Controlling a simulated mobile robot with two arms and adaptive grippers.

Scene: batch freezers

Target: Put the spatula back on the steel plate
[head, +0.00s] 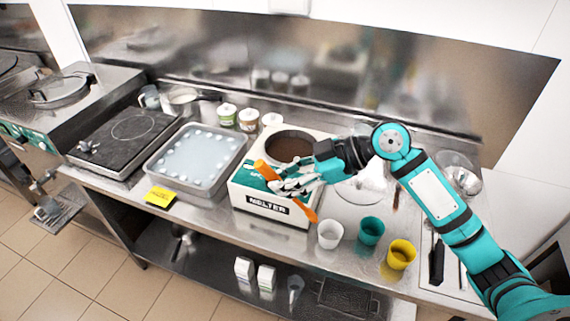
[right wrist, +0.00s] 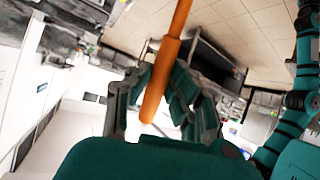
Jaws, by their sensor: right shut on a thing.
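The orange spatula (head: 265,170) is held by my right gripper (head: 291,184) in front of the melter, above the counter's front part. The spatula is tilted, with its thick end up to the left and its other end down to the right. In the right wrist view the spatula (right wrist: 165,75) runs between the fingers of my right gripper (right wrist: 163,92), which is shut on it. A flat pale plate (head: 455,284), perhaps the steel plate, lies at the counter's right, partly hidden by my right arm. A dark-handled tool lies on it. My left gripper is not in view.
The white melter (head: 242,200) has a round brown well. White, teal (head: 371,231) and yellow (head: 401,254) cups stand along the front edge. A tray (head: 158,178) and a black hob (head: 123,140) are to the left. A glass bowl (head: 458,178) is at the back right.

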